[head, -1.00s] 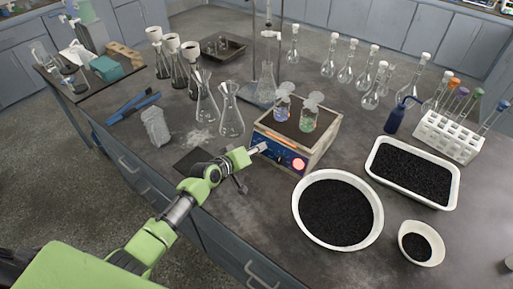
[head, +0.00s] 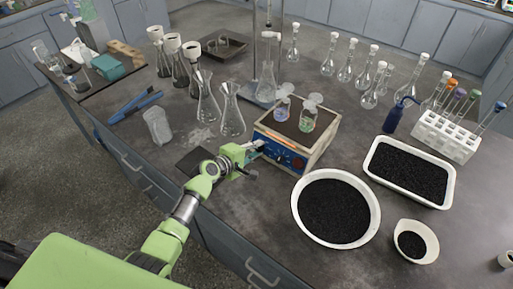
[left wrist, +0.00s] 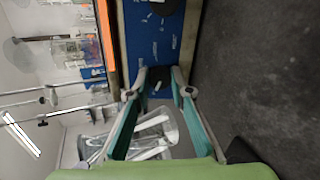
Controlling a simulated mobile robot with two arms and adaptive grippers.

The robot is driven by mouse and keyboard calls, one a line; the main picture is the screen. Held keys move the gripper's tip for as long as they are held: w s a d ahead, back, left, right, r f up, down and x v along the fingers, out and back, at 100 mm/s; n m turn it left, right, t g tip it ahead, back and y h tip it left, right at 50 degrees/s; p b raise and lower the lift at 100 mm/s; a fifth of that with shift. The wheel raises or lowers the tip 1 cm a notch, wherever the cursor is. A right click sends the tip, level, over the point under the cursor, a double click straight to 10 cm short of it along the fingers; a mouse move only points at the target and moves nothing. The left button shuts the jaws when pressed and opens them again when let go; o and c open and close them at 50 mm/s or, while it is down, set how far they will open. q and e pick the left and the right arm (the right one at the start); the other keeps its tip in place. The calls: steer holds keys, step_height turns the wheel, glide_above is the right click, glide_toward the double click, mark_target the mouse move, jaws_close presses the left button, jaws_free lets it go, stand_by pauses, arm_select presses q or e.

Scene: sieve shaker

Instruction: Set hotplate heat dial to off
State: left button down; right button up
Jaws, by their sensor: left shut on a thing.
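The hotplate (head: 318,150) stands on the bench with a blue front panel (head: 277,153) facing my left arm. My left gripper (head: 259,148) is at the left end of the panel, shut on a small dark dial. In the left wrist view the two teal fingers close around this dial (left wrist: 158,84) against the blue panel (left wrist: 155,38). The dial's pointer and marks are too small or covered to read. Another dark knob (left wrist: 165,5) shows at the top edge. My right gripper is not in view.
Two small flasks with liquid (head: 308,119) stand on the hotplate's top. Clear conical flasks (head: 231,112) stand close behind my gripper. A white bowl of black grains (head: 336,210) is just right of the hotplate. The bench front is mostly clear.

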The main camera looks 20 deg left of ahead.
arm_select(q)
steer(key=shift+n, duration=0.6)
steer(key=c, duration=1.8)
jaws_free()
steer(key=shift+s, duration=0.1)
steer(key=v, duration=1.1)
steer(key=shift+s+a+r, duration=0.15)
steer(key=shift+s+a, duration=0.05)
steer(key=shift+s, duration=0.15)
